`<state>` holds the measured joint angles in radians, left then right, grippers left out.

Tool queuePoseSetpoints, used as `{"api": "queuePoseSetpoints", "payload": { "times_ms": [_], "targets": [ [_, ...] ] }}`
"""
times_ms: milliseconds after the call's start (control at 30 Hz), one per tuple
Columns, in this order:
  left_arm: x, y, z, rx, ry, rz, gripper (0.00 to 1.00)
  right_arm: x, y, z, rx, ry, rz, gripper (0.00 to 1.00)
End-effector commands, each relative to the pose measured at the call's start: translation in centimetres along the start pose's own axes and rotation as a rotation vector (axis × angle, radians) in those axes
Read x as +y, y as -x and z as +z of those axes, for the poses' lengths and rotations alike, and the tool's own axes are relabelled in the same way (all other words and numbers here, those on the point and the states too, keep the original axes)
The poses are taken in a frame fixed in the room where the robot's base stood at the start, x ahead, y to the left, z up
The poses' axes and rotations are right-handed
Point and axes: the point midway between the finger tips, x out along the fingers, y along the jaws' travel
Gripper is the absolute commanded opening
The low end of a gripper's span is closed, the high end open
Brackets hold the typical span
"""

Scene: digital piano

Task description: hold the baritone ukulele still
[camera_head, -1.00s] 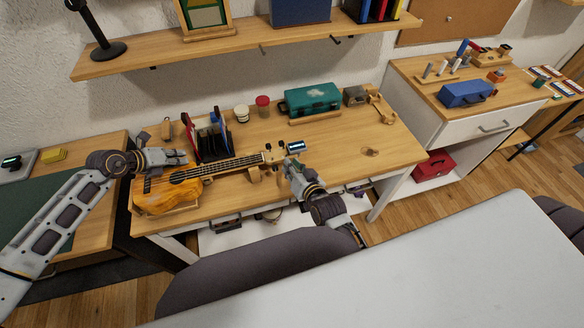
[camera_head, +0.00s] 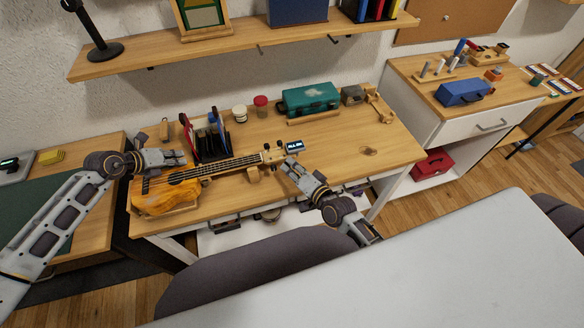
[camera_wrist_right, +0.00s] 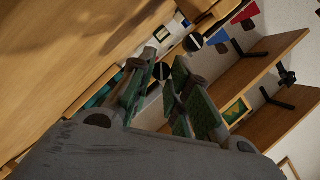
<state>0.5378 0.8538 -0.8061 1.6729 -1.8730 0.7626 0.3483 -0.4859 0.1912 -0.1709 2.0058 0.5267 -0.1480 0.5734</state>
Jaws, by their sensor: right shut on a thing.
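The baritone ukulele lies on the wooden workbench (camera_head: 390,150), its orange body (camera_head: 165,199) at the left and its neck (camera_head: 232,163) running right to the headstock. A small tuner with a lit display (camera_head: 295,146) sits at the headstock. My left gripper (camera_head: 184,158) is at the upper edge of the body near the neck; its fingers are too small to read. My right gripper (camera_head: 285,165) is at the headstock. In the right wrist view its green-padded fingers (camera_wrist_right: 168,88) close around a dark round tuning peg (camera_wrist_right: 157,72), partly hidden; another peg (camera_wrist_right: 193,42) shows beyond.
A wooden support (camera_head: 254,174) stands under the neck. A dark rack (camera_head: 212,143), a white jar (camera_head: 240,113), a red-lidded jar (camera_head: 261,105) and a teal case (camera_head: 309,98) stand behind. A grey chair (camera_head: 260,275) stands in front.

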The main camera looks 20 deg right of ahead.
Motion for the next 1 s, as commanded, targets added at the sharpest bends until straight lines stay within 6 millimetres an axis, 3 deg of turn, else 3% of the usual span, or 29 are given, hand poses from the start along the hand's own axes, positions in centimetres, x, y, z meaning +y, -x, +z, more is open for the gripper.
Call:
{"api": "queuePoseSetpoints", "payload": {
  "times_ms": [533, 567, 600, 1000],
  "targets": [
    [0.22, -0.22, -0.47, 0.009, 0.002, 0.003, 0.00, 0.06, 0.00, 0.11, -0.002, -0.027, -0.009, 0.00],
    [0.22, -0.22, -0.47, 0.009, 0.002, 0.003, 0.00, 0.06, 0.00, 0.11, -0.002, -0.026, -0.009, 0.21],
    [0.22, -0.22, -0.47, 0.009, 0.002, 0.003, 0.00, 0.06, 0.00, 0.11, -0.002, -0.026, -0.009, 0.26],
    [0.25, -0.21, -0.47, 0.009, 0.002, 0.004, 0.00, 0.09, 0.07, 0.04, -0.001, -0.025, -0.009, 0.28]
  ]
}}
